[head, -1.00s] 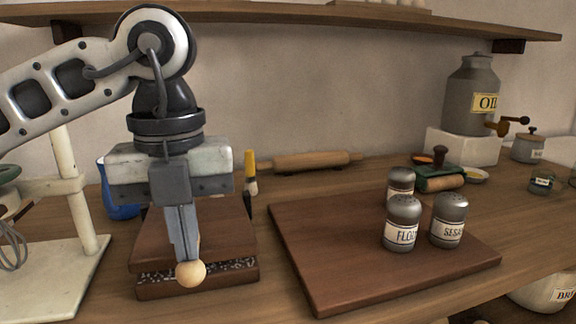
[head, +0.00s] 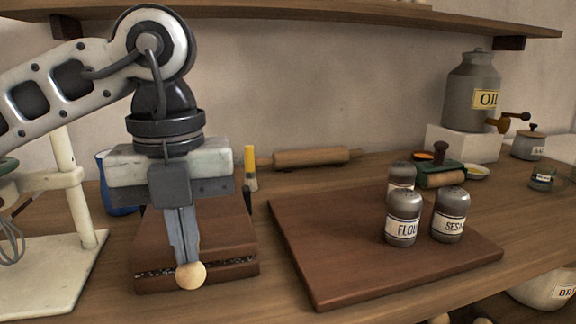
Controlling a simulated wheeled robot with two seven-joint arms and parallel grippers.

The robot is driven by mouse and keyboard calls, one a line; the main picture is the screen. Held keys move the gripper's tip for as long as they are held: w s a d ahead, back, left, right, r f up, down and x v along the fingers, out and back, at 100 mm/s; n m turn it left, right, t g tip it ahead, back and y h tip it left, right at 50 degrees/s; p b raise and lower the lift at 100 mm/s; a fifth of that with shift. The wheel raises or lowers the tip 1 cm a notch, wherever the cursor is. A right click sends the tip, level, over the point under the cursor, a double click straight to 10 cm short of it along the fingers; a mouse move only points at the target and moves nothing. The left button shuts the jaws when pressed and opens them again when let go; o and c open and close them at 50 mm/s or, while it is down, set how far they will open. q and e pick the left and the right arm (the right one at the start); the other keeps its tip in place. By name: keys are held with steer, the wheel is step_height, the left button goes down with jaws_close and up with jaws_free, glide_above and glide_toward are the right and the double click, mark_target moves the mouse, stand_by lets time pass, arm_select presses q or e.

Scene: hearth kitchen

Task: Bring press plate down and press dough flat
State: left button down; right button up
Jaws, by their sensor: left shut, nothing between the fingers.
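The press is a dark brown wooden block with its upper press plate (head: 225,230) lying almost flat over a lower wooden base (head: 225,274). A thin dark speckled strip (head: 152,273) shows between them at the front. No dough can be made out; anything under the plate is hidden. A round pale knob (head: 191,276) sticks out at the plate's front edge. My left gripper (head: 187,259) points down, shut and empty, its fingertips at the plate's front just above and behind the knob; I cannot tell exact contact. My right gripper is not in view.
A brown board (head: 335,250) with several grey shakers (head: 403,218) lies right of the press. A cream stand (head: 50,275) with a whisk is close on the left. A blue jug (head: 118,200), a yellow-handled brush (head: 250,165) and a rolling pin (head: 312,158) lie behind.

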arm_select(q)
steer(key=shift+s+f+b, duration=0.15)
steer(key=shift+f+b, duration=0.35)
steer(key=shift+f, duration=0.05)
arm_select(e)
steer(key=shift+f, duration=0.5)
arm_select(q)
steer(key=shift+f, duration=0.15)
steer(key=shift+s, duration=0.1)
step_height(320, 180, up, 8)
steer(key=p, duration=0.6)
steer(key=shift+r, duration=0.25)
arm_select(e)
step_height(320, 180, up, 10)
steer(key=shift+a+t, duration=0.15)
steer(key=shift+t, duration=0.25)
